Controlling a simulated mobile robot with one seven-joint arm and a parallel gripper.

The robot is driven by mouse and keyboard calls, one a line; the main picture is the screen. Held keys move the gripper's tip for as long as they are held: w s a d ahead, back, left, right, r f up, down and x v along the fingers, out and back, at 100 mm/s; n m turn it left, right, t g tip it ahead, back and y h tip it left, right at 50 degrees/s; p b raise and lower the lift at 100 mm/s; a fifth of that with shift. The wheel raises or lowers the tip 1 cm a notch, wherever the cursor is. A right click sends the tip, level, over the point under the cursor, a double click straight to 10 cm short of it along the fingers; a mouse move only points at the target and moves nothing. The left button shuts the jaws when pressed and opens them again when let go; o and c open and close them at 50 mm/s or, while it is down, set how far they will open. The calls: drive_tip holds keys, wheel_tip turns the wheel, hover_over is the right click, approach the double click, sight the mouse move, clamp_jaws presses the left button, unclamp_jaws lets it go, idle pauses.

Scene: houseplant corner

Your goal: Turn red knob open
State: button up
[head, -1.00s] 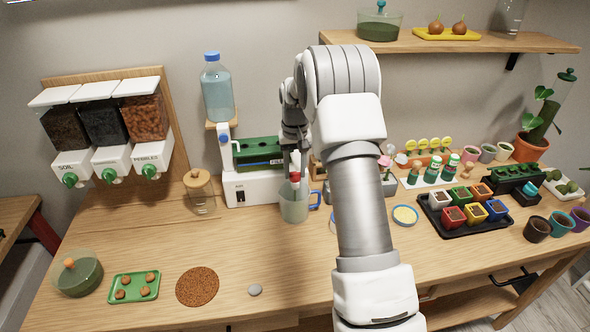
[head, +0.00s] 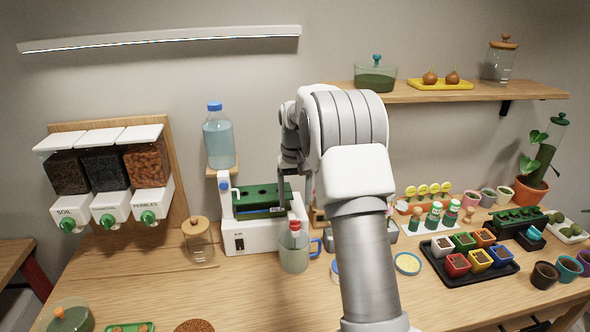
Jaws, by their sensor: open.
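A small red part (head: 295,225), which looks like the red knob, shows at the front of the white machine (head: 250,238), just above a clear jug (head: 294,258) with a blue handle. Whether it is fixed to the machine or stands in the jug, I cannot tell. Which way it is turned is too small to see. My gripper (head: 295,188) points down above the red part, beside the green tray on the machine. It is open and apart from the red part. My arm hides some of it.
A blue-capped water bottle (head: 218,138) stands at the machine's left. Three dispensers (head: 108,180) hang on the left wall. A lidded jar (head: 198,242) stands nearby. Right of my arm are a black tray of coloured pots (head: 465,275) and a yellow-filled dish (head: 407,264). The front middle table is clear.

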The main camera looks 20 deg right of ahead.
sight(295, 221)
wheel_tip(295, 221, up, 10)
drive_tip(key=shift+r, duration=0.2)
idle(0.4)
drive_tip(key=s+a+r+t, duration=0.1)
drive_tip(key=s+a+r, duration=0.2)
drive_tip(key=s, duration=0.2)
drive_tip(key=s+a+r+n+t, duration=0.1)
drive_tip(key=s+a+r, duration=0.15)
drive_tip(key=s, duration=0.35)
drive_tip(key=s+a+r+t, duration=0.1)
drive_tip(key=s+a+r, duration=0.1)
drive_tip(key=s+r, duration=0.25)
drive_tip(key=s+a+f+t, duration=0.1)
drive_tip(key=s+a+f, duration=0.1)
drive_tip(key=s, duration=0.7)
drive_tip(key=s+a+f+n+t, duration=0.1)
drive_tip(key=s+a+f, duration=0.1)
drive_tip(key=s+f, duration=0.3)
drive_tip(key=s, duration=0.4)
drive_tip(key=shift+s+a+t, duration=0.2)
drive_tip(key=shift+s+t, duration=0.1)
drive_tip(key=shift+s, duration=0.05)
